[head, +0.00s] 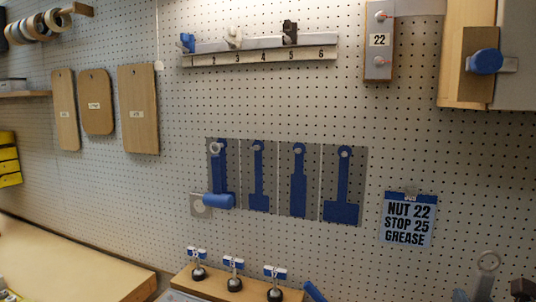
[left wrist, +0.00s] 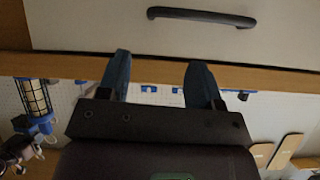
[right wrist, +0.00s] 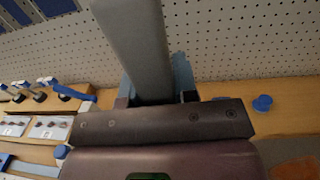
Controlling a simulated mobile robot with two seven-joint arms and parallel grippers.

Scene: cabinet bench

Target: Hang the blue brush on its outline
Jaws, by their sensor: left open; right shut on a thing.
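My right gripper (right wrist: 153,75) is shut on a flat grey handle (right wrist: 140,45). In the head view, a grey end with a round hole (head: 488,262), apparently of this handle, rises at the lower right, below and right of the outlines. The rest of the held tool is out of view, so I cannot tell whether it is the brush. Grey panels on the pegboard carry blue outlines with pegs: a narrow one (head: 258,185), a middle one (head: 298,185) and a wide-ended one (head: 343,190). A blue-headed tool (head: 218,200) hangs at the leftmost panel. My left gripper (left wrist: 158,75) is open and empty.
A sign (head: 408,220) hangs right of the outlines. A wooden block with several black knobs (head: 234,284) stands below them, with a blue object (head: 312,292) beside it. A numbered rail (head: 260,52) is above. A blue knob (right wrist: 262,103) stands on the bench.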

